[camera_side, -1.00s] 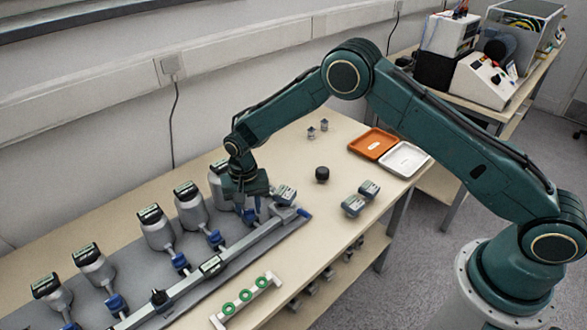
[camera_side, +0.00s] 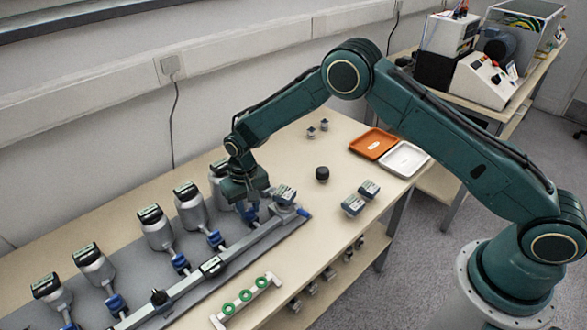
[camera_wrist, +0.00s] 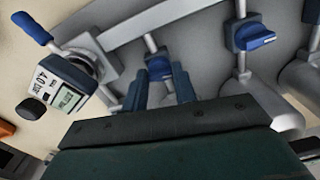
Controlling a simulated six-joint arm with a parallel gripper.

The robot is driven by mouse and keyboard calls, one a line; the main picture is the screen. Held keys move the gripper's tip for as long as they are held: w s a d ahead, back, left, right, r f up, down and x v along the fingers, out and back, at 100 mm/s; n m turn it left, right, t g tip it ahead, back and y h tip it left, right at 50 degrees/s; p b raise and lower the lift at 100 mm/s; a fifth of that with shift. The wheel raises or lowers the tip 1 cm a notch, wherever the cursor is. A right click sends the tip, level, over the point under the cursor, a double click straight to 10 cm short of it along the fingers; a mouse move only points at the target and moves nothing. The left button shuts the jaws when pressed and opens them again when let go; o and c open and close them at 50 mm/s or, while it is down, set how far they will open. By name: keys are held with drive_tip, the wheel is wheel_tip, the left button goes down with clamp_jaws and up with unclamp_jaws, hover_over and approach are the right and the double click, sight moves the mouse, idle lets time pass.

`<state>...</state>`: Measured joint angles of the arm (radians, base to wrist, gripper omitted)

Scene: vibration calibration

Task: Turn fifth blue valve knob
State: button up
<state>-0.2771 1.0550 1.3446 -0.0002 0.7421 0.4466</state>
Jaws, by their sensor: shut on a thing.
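The fifth blue valve knob (camera_wrist: 158,68) is the last in the row, closest to the gauge end of the rail. In the wrist view it lies between the two blue fingers of my gripper (camera_wrist: 159,78). In the side view my gripper (camera_side: 249,213) points down at this knob and mostly hides it. The gripper is shut on the knob. The fourth blue knob (camera_wrist: 253,36) stands free beside it, and it also shows in the side view (camera_side: 215,239). Other blue knobs (camera_side: 180,262) follow toward the lower left.
Grey canisters with dark gauges (camera_side: 157,227) stand behind the knobs. A grey rail (camera_side: 240,246) runs in front, with a digital gauge (camera_side: 285,194) at its right end. A green-ringed rack (camera_side: 246,295), black knob (camera_side: 322,174), orange tray (camera_side: 373,143) and white tray (camera_side: 404,159) sit apart.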

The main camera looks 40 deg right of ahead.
sight(249, 210)
drive_tip(key=shift+n, duration=1)
drive_tip(key=o, duration=1)
drive_tip(key=shift+r, duration=0.15)
wheel_tip(249, 210, up, 14)
drive_tip(key=shift+f, duration=0.25)
